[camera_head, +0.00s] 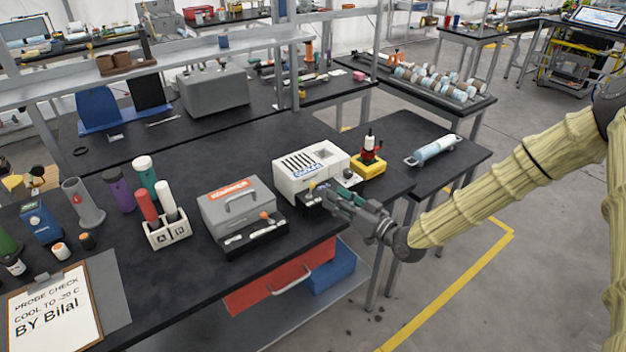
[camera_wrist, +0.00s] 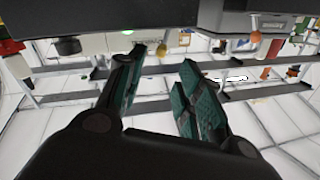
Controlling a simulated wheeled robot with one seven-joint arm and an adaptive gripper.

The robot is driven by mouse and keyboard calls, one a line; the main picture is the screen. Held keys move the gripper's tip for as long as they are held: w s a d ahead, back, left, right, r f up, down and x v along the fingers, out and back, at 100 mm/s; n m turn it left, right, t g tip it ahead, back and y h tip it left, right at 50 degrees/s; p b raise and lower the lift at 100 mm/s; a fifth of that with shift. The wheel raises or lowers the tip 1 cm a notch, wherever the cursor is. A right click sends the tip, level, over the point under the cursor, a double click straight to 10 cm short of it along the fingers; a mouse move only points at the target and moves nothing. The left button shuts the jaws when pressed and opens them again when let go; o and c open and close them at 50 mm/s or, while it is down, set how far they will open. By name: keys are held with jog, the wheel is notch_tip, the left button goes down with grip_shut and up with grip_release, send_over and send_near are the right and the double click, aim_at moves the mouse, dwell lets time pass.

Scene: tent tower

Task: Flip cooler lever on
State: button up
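My gripper (camera_head: 336,196) is at the cooler's front right. It is open and empty, its green-padded fingers (camera_wrist: 160,75) apart. Contact with the lever cannot be told.
A grey case (camera_head: 238,203) with a handle and an orange-knobbed front panel stands left of the cooler. A yellow-based device (camera_head: 368,165) stands just right of it. A white holder (camera_head: 168,234) with red and white bottles and a clipboard (camera_head: 55,312) are farther left.

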aim_at(313, 185)
jog(key=p+x, duration=0.3)
jog(key=x, duration=0.6)
jog(key=shift+w+a+f, duration=0.15)
jog(key=shift+a, duration=0.15)
jog(key=shift+c, duration=0.4)
